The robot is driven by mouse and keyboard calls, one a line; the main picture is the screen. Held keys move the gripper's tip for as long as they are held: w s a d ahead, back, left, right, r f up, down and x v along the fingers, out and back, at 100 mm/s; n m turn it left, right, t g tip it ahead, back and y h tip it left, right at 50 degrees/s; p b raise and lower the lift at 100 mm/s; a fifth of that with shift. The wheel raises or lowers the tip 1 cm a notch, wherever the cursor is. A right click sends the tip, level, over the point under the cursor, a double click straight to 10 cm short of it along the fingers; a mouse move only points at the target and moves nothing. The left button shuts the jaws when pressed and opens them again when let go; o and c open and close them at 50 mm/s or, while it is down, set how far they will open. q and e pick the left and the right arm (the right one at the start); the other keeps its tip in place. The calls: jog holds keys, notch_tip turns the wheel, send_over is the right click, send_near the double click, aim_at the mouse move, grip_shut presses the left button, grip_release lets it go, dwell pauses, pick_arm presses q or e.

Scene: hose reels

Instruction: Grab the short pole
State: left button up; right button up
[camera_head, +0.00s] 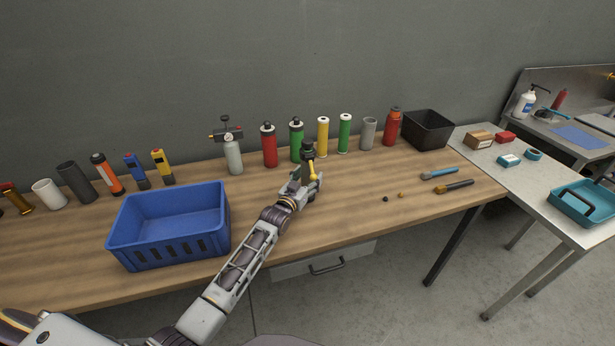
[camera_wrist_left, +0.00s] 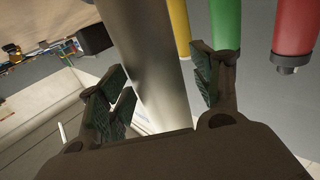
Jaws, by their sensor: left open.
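A smooth grey metallic pole (camera_wrist_left: 148,50) shows in the left wrist view, running down from the top edge between the two fingers. My left gripper (camera_wrist_left: 160,92) is open around it, with a finger on either side; a gap shows on the right, and contact on the left cannot be told. In the head view my left gripper (camera_head: 307,160) is over the table in front of the row of cylinders. A grey cylinder (camera_head: 369,133) stands upright farther right in that row; I cannot tell whether it is the same pole. My right gripper is not in view.
Red (camera_head: 269,146), green (camera_head: 296,140) and yellow (camera_head: 323,138) cylinders stand close by the gripper. A blue crate (camera_head: 170,238) is at left on the wooden table. A black bin (camera_head: 427,130) and two brushes lie right. The front middle right is mostly clear.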

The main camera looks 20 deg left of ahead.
aim_at(304, 159)
pick_arm(q)
jog(key=c, duration=1.4)
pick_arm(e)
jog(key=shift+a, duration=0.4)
pick_arm(q)
jog(key=shift+r, duration=0.2)
notch_tip(304, 159, up, 8)
jog(key=shift+f, duration=0.1)
jog(key=shift+r, duration=1)
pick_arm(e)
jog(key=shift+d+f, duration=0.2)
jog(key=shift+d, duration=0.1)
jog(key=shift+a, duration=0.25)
pick_arm(q)
jog(key=shift+s+f, duration=0.1)
jog(key=shift+f, duration=0.05)
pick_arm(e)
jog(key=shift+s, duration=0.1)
